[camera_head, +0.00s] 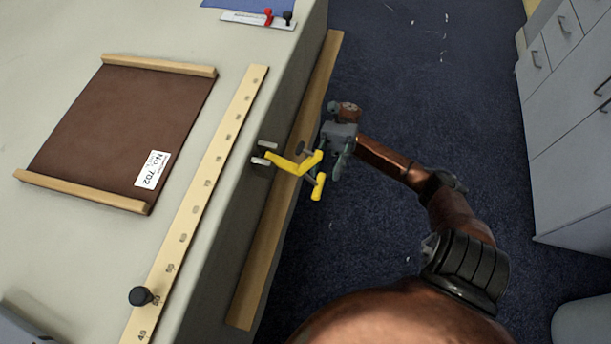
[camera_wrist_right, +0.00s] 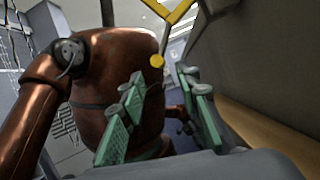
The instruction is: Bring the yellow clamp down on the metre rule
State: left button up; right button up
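The metre rule (camera_head: 207,183) is a pale numbered wooden strip along the table's right edge in the head view. The yellow clamp (camera_head: 296,167) is at that edge, beside the middle of the rule, with its grey pads toward the table. Whether it touches the table or the rule I cannot tell. My right gripper (camera_head: 337,142) is just right of the clamp. In the right wrist view its green fingers (camera_wrist_right: 158,112) are spread with nothing between them, and part of the clamp (camera_wrist_right: 176,14) shows beyond them. My left gripper is not clearly seen.
A black knob (camera_head: 140,296) sits on the rule's near end. A brown board with wooden bars (camera_head: 125,130) lies left of the rule. A wooden ledge (camera_head: 262,245) runs along the table's side. White drawers (camera_head: 575,120) stand at the right, across open blue floor.

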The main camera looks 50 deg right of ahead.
aim_at(318, 186)
jog(key=shift+b+x, duration=0.4)
jog(key=shift+x, duration=3.45)
jog(key=shift+c, duration=0.5)
grip_shut()
